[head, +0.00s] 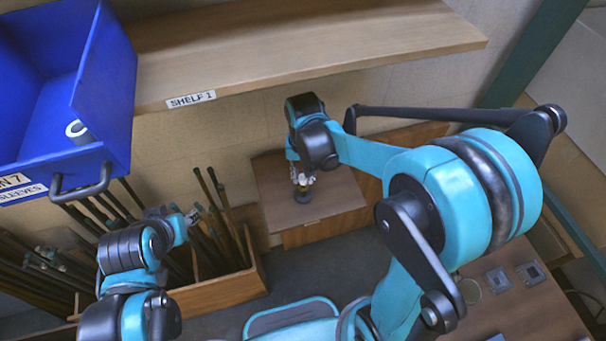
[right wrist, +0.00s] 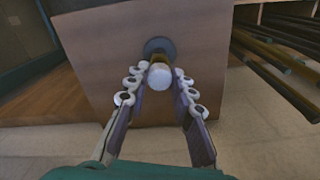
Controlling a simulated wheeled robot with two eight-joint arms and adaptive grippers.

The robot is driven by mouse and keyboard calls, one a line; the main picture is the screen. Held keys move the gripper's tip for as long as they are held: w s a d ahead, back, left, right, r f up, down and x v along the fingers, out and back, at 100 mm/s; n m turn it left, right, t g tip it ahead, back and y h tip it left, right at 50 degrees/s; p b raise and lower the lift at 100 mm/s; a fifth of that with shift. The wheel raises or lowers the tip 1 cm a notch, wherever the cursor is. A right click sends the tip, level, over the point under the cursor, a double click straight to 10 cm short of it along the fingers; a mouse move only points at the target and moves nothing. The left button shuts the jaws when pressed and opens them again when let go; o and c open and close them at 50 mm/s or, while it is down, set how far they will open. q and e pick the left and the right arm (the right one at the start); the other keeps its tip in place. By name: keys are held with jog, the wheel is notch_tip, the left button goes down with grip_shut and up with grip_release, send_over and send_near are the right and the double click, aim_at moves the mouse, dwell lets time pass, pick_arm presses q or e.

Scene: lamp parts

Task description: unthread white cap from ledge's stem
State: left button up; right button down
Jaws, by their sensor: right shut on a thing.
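The white cap (right wrist: 159,77) is at the stem's near end. My right gripper (right wrist: 162,70) is shut on the cap, one finger on each side. In the head view, my right gripper (head: 302,176) points down at the ledge and hides most of the cap. My left gripper (head: 188,217) is at the left, its fingers unclear.
A blue bin (head: 118,85) with a white sleeve inside hangs at upper left, beside the shelf labelled SHELF 1 (head: 300,45). A wooden crate (head: 225,290) with several dark rods stands at lower left. A table (head: 540,310) with small square parts is at lower right.

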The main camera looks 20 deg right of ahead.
jog(key=n, duration=0.3)
jog(key=shift+n, duration=0.3)
jog(key=shift+n, duration=0.6)
jog(key=n, duration=0.4)
jog(key=shift+d, duration=0.1)
jog(key=shift+n+b, duration=0.3)
jog(key=shift+n, duration=0.6)
jog(key=n, duration=0.6)
jog(key=shift+r+n, duration=0.1)
jog(key=shift+n, duration=0.3)
